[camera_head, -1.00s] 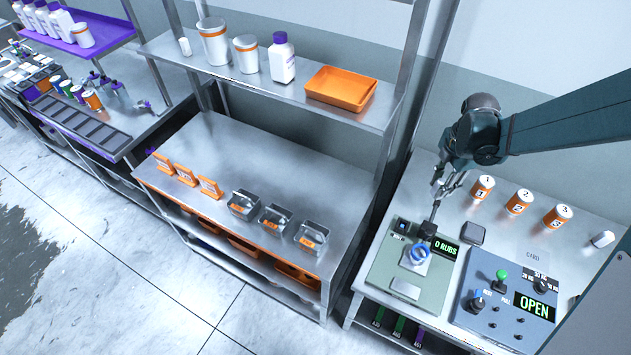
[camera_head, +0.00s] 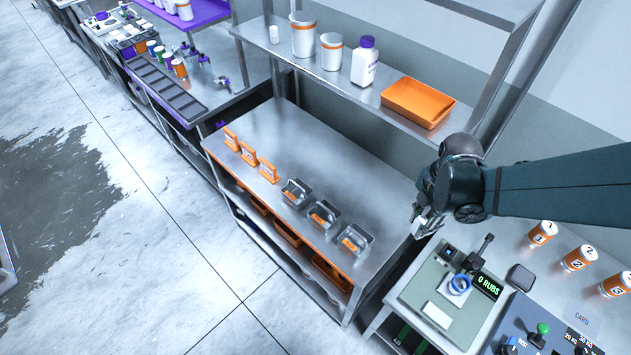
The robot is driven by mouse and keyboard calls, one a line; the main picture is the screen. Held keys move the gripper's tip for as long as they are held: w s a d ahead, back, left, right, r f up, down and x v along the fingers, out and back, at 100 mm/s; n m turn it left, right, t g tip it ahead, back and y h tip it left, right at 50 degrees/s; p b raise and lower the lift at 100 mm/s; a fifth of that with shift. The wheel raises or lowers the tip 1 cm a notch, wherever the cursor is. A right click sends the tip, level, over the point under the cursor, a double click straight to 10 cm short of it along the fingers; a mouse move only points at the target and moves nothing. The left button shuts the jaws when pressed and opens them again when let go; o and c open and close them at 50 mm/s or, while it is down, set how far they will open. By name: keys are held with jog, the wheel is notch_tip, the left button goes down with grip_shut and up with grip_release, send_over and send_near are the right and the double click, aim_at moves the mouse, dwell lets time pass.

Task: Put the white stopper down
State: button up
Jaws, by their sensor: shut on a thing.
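My gripper (camera_head: 427,221) hangs near the right end of the steel bench, just above and left of the grey-green rub tester. It is shut on a small pale thing, which appears to be the white stopper. The fingers and the arm hide most of it, so its shape is not clear. The gripper is small in this view, and I cannot tell its exact height.
The rub tester (camera_head: 412,290) has a blue-rimmed round part and a "0 RUBS" display. Orange-banded cans (camera_head: 541,233) stand behind it. Grey holders (camera_head: 325,217) and orange signs (camera_head: 248,153) line the bench (camera_head: 330,145). An orange tray (camera_head: 418,103) sits on the shelf above.

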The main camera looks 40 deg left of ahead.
jog(key=a+f+n+b, duration=0.2)
jog(key=a, duration=0.7)
jog(key=n+b, duration=0.3)
jog(key=b, duration=0.8)
send_over(305, 177)
notch_tip(305, 177, down, 8)
jog(key=shift+f+b, duration=0.35)
jog(key=shift+f, duration=2.75)
jog(key=shift+f, duration=0.1)
jog(key=shift+f, duration=1.8)
jog(key=shift+f+b, duration=0.15)
jog(key=shift+b, duration=0.15)
